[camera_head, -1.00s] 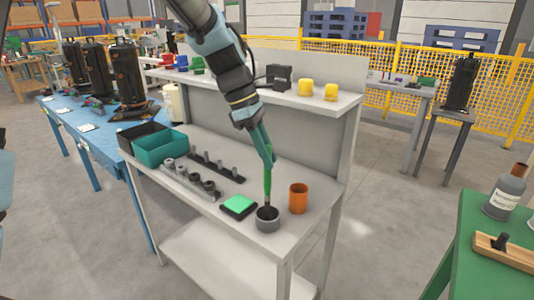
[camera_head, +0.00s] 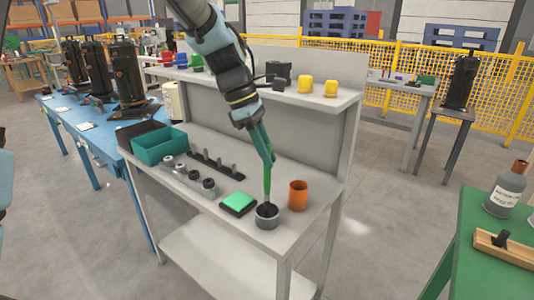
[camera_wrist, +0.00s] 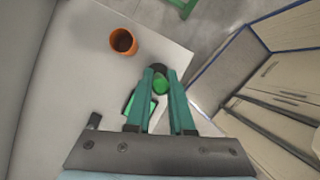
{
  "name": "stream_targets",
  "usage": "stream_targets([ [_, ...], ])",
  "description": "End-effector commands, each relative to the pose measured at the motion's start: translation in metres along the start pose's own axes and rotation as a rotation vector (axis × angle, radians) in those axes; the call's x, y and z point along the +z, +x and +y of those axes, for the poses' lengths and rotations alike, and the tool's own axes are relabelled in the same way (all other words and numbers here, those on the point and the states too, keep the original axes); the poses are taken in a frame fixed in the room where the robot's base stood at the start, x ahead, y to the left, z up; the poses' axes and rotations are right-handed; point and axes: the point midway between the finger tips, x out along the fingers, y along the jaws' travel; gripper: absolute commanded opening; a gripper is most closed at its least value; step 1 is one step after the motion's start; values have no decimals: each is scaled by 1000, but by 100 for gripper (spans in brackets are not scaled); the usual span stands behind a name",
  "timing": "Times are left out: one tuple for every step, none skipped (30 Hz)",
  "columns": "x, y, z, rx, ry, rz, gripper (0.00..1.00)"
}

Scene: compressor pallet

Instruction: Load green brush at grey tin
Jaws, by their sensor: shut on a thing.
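The green brush (camera_head: 267,183) hangs nearly upright, bristles down, in my gripper (camera_head: 267,162), which is shut on its handle. The grey tin (camera_head: 267,222) stands at the front right of the grey bench, directly under the brush. The dark bristle end is at the tin's mouth and appears to be inside it; how deep it goes is hidden. In the wrist view the handle's green end (camera_wrist: 160,84) shows between the two fingers (camera_wrist: 161,90), with the dark tin partly hidden just beyond.
An orange cup (camera_head: 298,195) stands close to the right of the tin. A green pad in a black tray (camera_head: 238,204) lies close to the left. Grey fittings (camera_head: 194,177), a dark rail (camera_head: 217,166) and a teal bin (camera_head: 160,146) are farther left. The bench shelf (camera_head: 310,97) is behind.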

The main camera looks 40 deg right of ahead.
Motion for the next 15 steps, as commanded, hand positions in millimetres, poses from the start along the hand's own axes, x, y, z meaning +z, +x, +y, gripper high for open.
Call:
stream_targets([
  [0, 1, 0, 0, 0, 0, 0],
  [0, 1, 0, 0, 0, 0, 0],
  [-1, 2, 0, 0, 0, 0, 0],
  [-1, 2, 0, 0, 0, 0, 0],
  [-1, 2, 0, 0, 0, 0, 0],
  [-1, 3, 0, 0, 0, 0, 0],
  [-1, 3, 0, 0, 0, 0, 0],
  [-1, 3, 0, 0, 0, 0, 0],
  [-2, 4, 0, 0, 0, 0, 0],
  [-2, 4, 0, 0, 0, 0, 0],
  [-2, 4, 0, -1, 0, 0, 0],
  [-2, 5, 0, 0, 0, 0, 0],
  [-2, 5, 0, 0, 0, 0, 0],
  [-2, 6, 0, -1, 0, 0, 0],
  [-2, 6, 0, 0, 0, 0, 0],
])
